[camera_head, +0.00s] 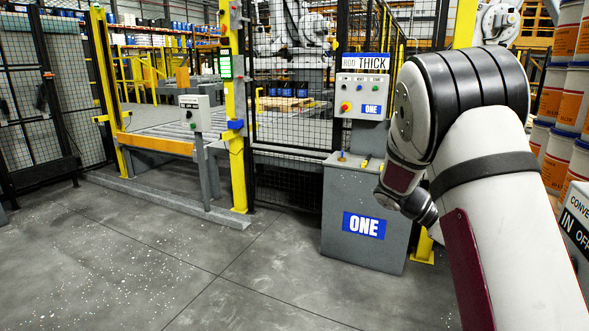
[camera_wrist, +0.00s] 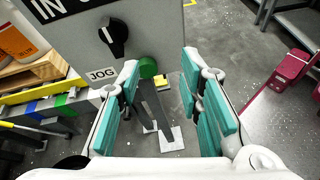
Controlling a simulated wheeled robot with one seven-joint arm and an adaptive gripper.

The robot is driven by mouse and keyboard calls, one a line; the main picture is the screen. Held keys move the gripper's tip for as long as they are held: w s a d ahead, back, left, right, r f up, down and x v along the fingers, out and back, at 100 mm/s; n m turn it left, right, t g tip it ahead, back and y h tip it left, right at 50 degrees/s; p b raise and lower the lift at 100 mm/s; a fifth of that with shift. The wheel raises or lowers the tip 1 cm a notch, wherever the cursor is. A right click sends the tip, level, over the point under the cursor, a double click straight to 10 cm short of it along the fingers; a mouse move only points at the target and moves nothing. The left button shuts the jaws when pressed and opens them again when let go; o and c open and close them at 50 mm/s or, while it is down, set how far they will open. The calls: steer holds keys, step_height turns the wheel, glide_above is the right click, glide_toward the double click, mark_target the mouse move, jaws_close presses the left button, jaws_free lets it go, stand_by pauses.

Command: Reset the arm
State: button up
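My arm reaches in from the right side of the head view, bent at the elbow, with its far end in front of a grey cabinet. My gripper (camera_wrist: 160,110) shows in the wrist view with its teal-padded fingers spread wide apart. Nothing is between the fingers. Beyond them, in the wrist view, is a grey control box (camera_wrist: 105,40) with a black rotary switch (camera_wrist: 114,37), a JOG label (camera_wrist: 102,74) and a green button (camera_wrist: 148,67). The fingers do not show in the head view.
A grey cabinet (camera_head: 350,245) marked ONE stands close to my arm, with a button panel (camera_head: 362,95) above it. Stacked pails (camera_head: 563,160) and a control box (camera_head: 577,222) are at the right. Mesh fencing and a conveyor (camera_head: 160,143) lie behind. The floor (camera_head: 150,260) at left is clear.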

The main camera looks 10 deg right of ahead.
steer(key=s+a+r+m+t+y+p, duration=0.1)
steer(key=s+a+r+m+t+y, duration=0.2)
steer(key=s+a, duration=0.4)
steer(key=s+a+r+m+t+y+p, duration=0.1)
steer(key=s+a+r+m+t+y, duration=0.1)
steer(key=s+a, duration=0.5)
steer(key=s+a+r+m+t+y+p, duration=0.1)
steer(key=s+a+r+m+t+y, duration=0.2)
steer(key=a, duration=0.9)
steer(key=s+r+t+y, duration=0.1)
steer(key=s+t+y, duration=0.2)
steer(key=s+t, duration=0.1)
steer(key=shift+s+r+m, duration=0.2)
steer(key=shift+m, duration=0.1)
